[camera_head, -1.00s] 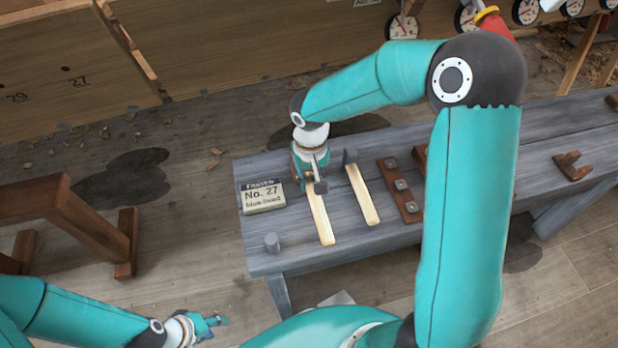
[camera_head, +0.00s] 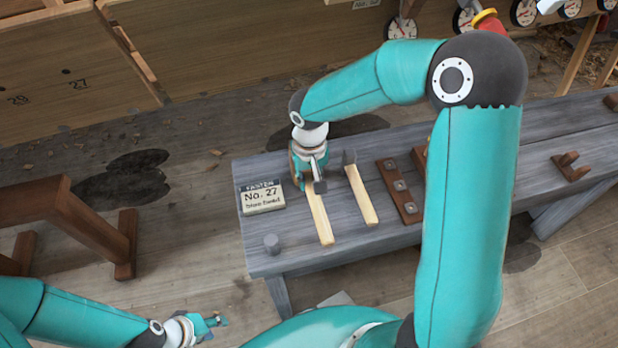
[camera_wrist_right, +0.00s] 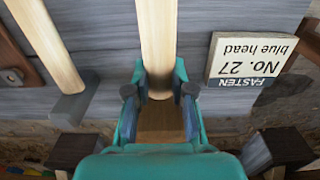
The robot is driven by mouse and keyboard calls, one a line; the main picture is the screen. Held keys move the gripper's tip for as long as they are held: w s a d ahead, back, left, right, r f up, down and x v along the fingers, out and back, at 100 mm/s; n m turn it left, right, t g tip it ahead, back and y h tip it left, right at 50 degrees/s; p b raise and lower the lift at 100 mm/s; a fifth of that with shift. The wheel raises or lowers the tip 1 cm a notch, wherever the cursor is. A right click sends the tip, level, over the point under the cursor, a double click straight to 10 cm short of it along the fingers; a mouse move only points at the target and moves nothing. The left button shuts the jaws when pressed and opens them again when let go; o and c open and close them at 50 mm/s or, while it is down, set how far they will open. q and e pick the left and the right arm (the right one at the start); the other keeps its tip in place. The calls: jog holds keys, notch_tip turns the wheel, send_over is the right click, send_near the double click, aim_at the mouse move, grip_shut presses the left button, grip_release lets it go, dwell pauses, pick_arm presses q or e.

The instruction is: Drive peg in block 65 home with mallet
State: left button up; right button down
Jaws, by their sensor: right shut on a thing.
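My right gripper (camera_head: 317,184) is low over the grey bench. It is shut on a mallet with a pale wooden handle (camera_head: 321,222), close to its head end. In the right wrist view the handle (camera_wrist_right: 158,40) runs between the fingertips (camera_wrist_right: 160,92), and a brown wooden head (camera_wrist_right: 163,124) shows between the fingers. A second tool with a pale handle (camera_head: 364,200) and grey head (camera_head: 349,157) lies to the right, apart from the gripper. My left gripper (camera_head: 215,321) is at the lower left, away from the bench; its opening is unclear. I cannot make out a block marked 65 or its peg.
A sign (camera_head: 262,197) on the bench (camera_head: 290,258) reads "FASTEN No. 27 blue head". A brown strip with grey squares (camera_head: 399,188) lies further right. The planked hull (camera_head: 220,40), marked 27, is behind; a brown trestle (camera_head: 75,215) is left.

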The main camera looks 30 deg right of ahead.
jog(key=shift+r, duration=0.45)
notch_tip(320, 180, up, 8)
jog(key=p, duration=0.6)
jog(key=shift+f, duration=0.1)
jog(key=c, duration=1.7)
grip_release()
grip_shut()
